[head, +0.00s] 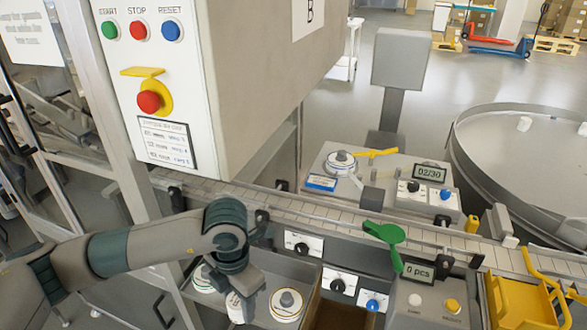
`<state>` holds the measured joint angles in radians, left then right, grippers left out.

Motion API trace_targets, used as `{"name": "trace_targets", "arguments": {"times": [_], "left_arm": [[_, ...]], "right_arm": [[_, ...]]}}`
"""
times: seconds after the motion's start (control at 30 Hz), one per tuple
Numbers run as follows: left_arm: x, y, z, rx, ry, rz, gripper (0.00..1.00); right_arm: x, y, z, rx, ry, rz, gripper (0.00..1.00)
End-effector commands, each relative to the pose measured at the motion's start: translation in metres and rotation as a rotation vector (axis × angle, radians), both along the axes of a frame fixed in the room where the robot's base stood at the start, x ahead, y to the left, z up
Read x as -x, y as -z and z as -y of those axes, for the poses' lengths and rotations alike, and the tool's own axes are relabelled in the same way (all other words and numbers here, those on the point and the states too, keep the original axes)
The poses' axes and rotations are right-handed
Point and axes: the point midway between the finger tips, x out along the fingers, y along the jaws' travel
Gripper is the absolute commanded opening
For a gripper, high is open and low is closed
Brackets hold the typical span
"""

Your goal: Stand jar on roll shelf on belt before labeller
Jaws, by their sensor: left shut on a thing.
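My left gripper (242,284) reaches down over the grey roll shelf (258,325), below the front side of the belt. It is shut on a small white jar (236,308), partly hidden by the gripper and standing about upright. I cannot tell whether the jar touches the shelf. White label rolls with grey hubs lie on either side, one to the left (203,280) and one to the right (287,305). The belt (330,218) runs from left to right behind the arm. The labeller (385,180), with a roll on top and a "02/30" display, stands behind the belt. My right gripper is not in view.
A large control cabinet (255,80) with start, stop and reset buttons rises behind the belt on the left. A green paddle-shaped handle (385,234) stands over the belt's front edge. A round turntable (520,140) is at the right. A yellow bin (515,300) is at the front right.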

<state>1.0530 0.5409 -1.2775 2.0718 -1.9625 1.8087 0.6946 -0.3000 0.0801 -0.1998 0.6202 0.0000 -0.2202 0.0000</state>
Motion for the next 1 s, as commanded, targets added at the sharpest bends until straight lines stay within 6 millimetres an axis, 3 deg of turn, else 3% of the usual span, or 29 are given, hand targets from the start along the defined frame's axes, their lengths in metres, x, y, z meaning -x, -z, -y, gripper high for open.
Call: {"name": "trace_targets", "arguments": {"times": [1.0], "left_arm": [[-0.019,-0.084,-0.057,0.003,1.484,-0.034,0.16]], "right_arm": [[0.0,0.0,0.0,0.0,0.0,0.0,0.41]]}}
